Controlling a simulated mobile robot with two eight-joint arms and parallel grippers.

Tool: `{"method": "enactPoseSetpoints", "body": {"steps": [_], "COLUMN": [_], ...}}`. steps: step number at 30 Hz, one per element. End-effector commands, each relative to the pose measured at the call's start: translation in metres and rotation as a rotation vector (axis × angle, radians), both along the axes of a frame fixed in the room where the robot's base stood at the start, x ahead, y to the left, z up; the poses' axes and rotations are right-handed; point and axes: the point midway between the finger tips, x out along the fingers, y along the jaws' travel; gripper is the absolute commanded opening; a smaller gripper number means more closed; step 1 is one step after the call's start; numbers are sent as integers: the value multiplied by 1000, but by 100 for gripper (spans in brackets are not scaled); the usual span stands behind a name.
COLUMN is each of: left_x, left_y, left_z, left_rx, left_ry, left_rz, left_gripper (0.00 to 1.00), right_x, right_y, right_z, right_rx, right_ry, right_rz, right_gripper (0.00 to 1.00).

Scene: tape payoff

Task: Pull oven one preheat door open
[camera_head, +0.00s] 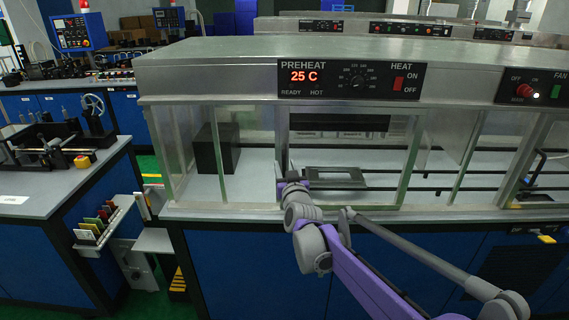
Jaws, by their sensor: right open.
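Oven one (210,72) is a long metal-topped bench unit with glass front panels, and its preheat panel (350,80) reads 25 C. Below that panel is a clear pane with a greenish right edge (411,160), which seems to be the preheat door; I cannot tell for sure how far it stands open. My right gripper (284,180) is at the pane's lower left edge, by a thin upright part. It is open, and its fingers are small here, so contact with the pane is unclear. My left gripper is out of view.
A dark block (217,148) and a flat dark frame (336,177) are inside the oven behind the glass. A fan panel (535,88) is at the right. A grey workbench (40,205) stands to the left, with a small rack (103,222) of coloured cards beside it.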

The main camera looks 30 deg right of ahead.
Motion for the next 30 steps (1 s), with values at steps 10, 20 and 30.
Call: {"method": "enactPoseSetpoints", "body": {"steps": [10,20,30], "left_x": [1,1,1], "left_y": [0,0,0], "left_z": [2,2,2], "left_rx": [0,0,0], "left_ry": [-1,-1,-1], "left_rz": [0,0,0], "left_gripper": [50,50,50], "right_x": [17,17,17], "right_y": [-6,-6,-6], "right_z": [0,0,0], "right_rx": [0,0,0], "right_ry": [0,0,1], "right_rz": [0,1,1], "right_gripper": [47,17,0]}}
